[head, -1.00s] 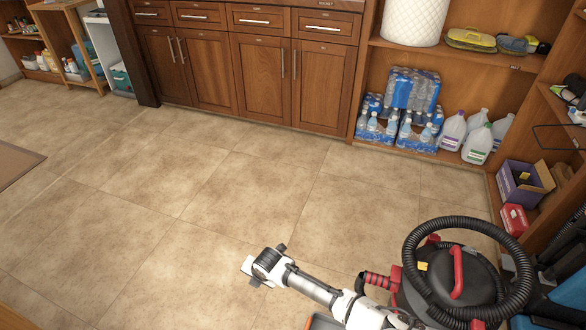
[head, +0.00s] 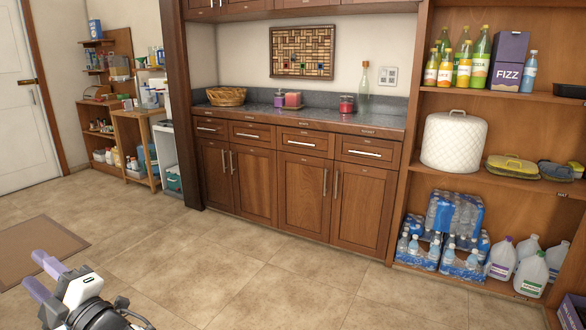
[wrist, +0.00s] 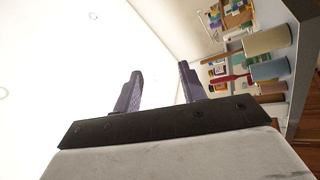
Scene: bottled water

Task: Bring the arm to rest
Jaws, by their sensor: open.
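My gripper (head: 45,276) is at the lower left of the head view, raised in front of the floor with its two purple fingers apart. It looks empty. In the wrist view, the two purple fingers (wrist: 159,92) stand apart with nothing between them. Behind them is a bright white surface and, at the right, a tilted shelf with cans and bottles. Most of my arm is outside the head view.
A wooden cabinet (head: 254,184) with a dark counter stands at the back. Shelves (head: 504,105) at the right hold bottles, and water packs (head: 455,215) and jugs (head: 532,275) stand low there. A brown mat (head: 35,248) lies on the left. The middle floor (head: 230,270) is clear.

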